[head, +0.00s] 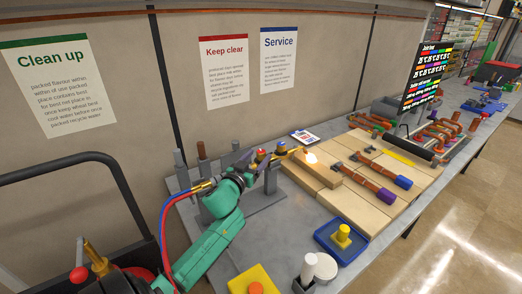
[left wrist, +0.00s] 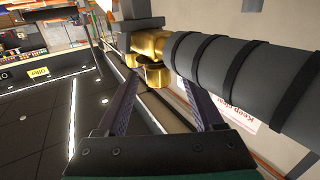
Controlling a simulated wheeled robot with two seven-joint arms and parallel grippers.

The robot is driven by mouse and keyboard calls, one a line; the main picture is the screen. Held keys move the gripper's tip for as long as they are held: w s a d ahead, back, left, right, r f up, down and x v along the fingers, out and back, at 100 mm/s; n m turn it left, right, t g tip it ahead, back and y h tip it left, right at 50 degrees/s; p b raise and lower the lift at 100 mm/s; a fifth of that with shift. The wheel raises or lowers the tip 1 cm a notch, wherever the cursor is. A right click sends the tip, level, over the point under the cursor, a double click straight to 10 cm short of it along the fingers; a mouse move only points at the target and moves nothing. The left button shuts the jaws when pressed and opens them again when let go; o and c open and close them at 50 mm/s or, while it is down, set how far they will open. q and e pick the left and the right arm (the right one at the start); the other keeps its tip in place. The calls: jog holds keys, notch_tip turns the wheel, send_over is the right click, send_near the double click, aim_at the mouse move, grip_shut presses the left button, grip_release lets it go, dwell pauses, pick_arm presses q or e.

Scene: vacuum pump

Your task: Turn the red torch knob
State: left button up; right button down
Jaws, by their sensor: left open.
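The torch lies across a grey stand (head: 271,180) on the workbench, with a flame at its tip (head: 311,158). Its red knob (head: 263,154) and blue knob (head: 281,147) show in the head view. My left gripper (head: 243,164) is at the rear of the torch, close to the red knob. In the left wrist view its two dark fingers (left wrist: 160,82) are spread, with a brass fitting (left wrist: 155,76) near and between their tips. A ribbed grey cylinder (left wrist: 245,80) runs beside the right finger. I cannot make out red on the knob there. My right gripper is not in view.
Wooden boards (head: 385,165) with copper pipe pieces lie right of the torch. A blue tray (head: 342,237), a yellow block (head: 252,280) and a white-capped cylinder (head: 325,266) stand in front. Upright rods (head: 201,155) stand behind my arm. Red and blue hoses (head: 172,212) run along it.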

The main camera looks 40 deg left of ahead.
pick_arm(q)
jog(key=shift+x, duration=0.95)
jog(key=shift+w+r, duration=0.15)
jog(key=shift+w, duration=0.1)
jog(key=shift+d+r, duration=0.1)
jog(key=c, duration=0.3)
grip_shut()
jog(key=shift+w+f, duration=0.1)
jog(key=shift+f, duration=0.1)
jog(key=n+y+b, duration=0.1)
jog(key=b, duration=0.1)
jog(key=n+g+y+b, duration=0.1)
jog(key=y+b, duration=0.1)
jog(key=shift+f+y, duration=0.2)
jog(key=shift+y, duration=0.1)
jog(key=shift+r+n+g+y+b, duration=0.1)
jog(key=shift+n+g+y+b, duration=0.2)
jog(key=shift+n, duration=0.1)
jog(key=shift+r, duration=0.2)
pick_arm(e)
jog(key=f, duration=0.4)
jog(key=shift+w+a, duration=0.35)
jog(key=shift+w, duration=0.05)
